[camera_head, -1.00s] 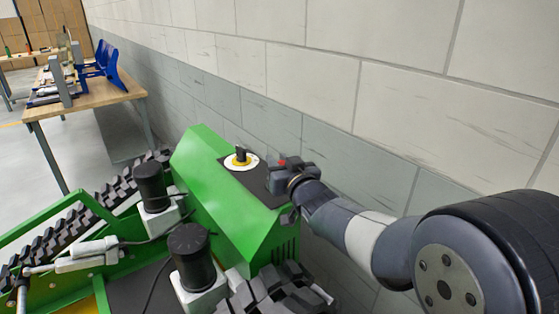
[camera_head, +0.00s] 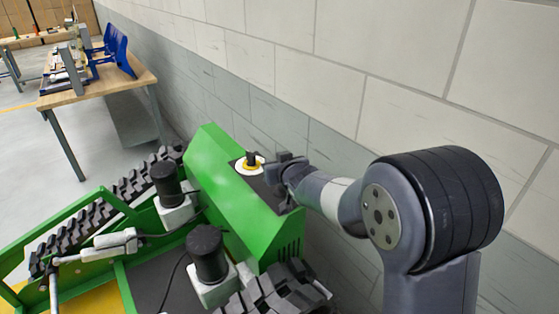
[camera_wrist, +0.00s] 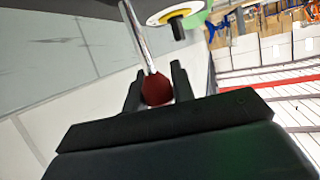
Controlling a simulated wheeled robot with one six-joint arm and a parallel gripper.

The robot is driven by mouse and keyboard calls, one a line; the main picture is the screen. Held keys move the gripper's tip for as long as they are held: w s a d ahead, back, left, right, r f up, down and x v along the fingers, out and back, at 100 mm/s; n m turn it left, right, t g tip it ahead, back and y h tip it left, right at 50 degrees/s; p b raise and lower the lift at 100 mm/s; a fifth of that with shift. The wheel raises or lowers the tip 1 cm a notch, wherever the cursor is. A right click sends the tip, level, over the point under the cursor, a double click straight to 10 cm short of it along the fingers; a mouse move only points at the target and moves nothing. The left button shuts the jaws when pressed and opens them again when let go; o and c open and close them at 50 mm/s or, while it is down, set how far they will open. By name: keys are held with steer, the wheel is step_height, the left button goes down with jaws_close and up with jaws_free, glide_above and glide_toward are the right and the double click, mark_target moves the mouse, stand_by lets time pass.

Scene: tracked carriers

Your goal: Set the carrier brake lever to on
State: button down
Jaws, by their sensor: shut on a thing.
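The green tracked carrier (camera_head: 225,180) stands by the wall. On its top panel is a black rotary knob on a yellow and white disc (camera_head: 250,165); the disc also shows at the top of the wrist view (camera_wrist: 175,12). The brake lever shows in the wrist view as a thin metal rod with a red knob (camera_wrist: 157,90). My gripper (camera_wrist: 157,84) is shut on the red knob, with a black finger on each side. In the head view my gripper (camera_head: 280,165) is over the panel, right of the disc, and hides the lever there. The lever's on and off marks are not visible.
A block wall (camera_head: 340,90) runs close behind the carrier and my arm. Black cylinders (camera_head: 207,252) and a track (camera_head: 270,290) stand at the carrier's front. A wooden table (camera_head: 100,88) with blue and grey parts is at the far left. Grey floor lies between.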

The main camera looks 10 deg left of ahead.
steer(key=shift+w+a+f, duration=0.45)
steer(key=shift+a+f, duration=0.15)
steer(key=shift+f, duration=0.1)
steer(key=shift+a+f, duration=0.1)
steer(key=shift+f+b, duration=0.25)
steer(key=shift+b, duration=0.05)
stand_by(1.1)
steer(key=c, duration=1.5)
jaws_free()
steer(key=shift+w+a, duration=0.1)
steer(key=shift+o, duration=0.7)
steer(key=shift+a, duration=0.15)
steer(key=shift+o, duration=0.8)
steer(key=shift+r, duration=0.3)
steer(key=shift+w, duration=0.1)
